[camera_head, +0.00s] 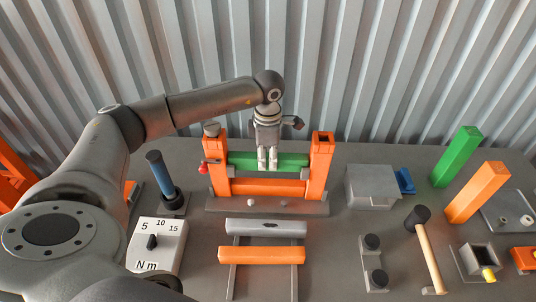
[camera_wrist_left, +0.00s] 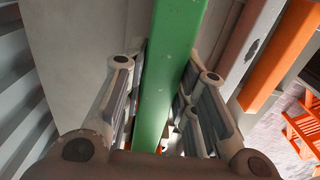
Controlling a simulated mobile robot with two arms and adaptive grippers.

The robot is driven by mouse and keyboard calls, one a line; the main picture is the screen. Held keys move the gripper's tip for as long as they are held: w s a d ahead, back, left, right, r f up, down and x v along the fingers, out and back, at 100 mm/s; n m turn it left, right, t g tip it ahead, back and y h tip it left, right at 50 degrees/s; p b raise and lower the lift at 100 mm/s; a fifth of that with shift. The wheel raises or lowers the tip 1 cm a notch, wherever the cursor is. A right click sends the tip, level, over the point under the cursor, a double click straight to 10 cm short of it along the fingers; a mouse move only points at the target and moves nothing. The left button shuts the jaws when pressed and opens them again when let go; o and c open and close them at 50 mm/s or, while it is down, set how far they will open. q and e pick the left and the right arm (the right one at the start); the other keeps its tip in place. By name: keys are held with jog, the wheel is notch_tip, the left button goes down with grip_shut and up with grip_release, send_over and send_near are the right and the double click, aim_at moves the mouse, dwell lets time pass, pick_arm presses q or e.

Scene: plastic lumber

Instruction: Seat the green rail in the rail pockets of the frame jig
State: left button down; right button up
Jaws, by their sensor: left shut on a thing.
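The green rail (camera_head: 294,160) lies level between the two orange posts of the frame jig (camera_head: 320,165), above a lower orange rail (camera_head: 268,187). Its ends are close to the posts; I cannot tell whether they sit fully in the pockets. My left gripper (camera_head: 267,158) comes from above and is shut on the rail near its middle. In the left wrist view the green rail (camera_wrist_left: 172,60) runs between both fingers, which hide part of its sides. My right gripper is not in view.
A grey rail (camera_head: 266,227) and an orange rail (camera_head: 262,255) lie on a rack in front. A torque dial box (camera_head: 156,244) and a blue-handled tool (camera_head: 160,173) stand left. A grey box (camera_head: 372,186), mallet (camera_head: 429,255) and upright green bar (camera_head: 457,156) are right.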

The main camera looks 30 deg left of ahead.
pick_arm(q)
jog(key=shift+d+f, duration=0.1)
jog(key=shift+f, duration=0.05)
jog(key=c, duration=1.2)
grip_release()
jog(key=shift+o, duration=0.2)
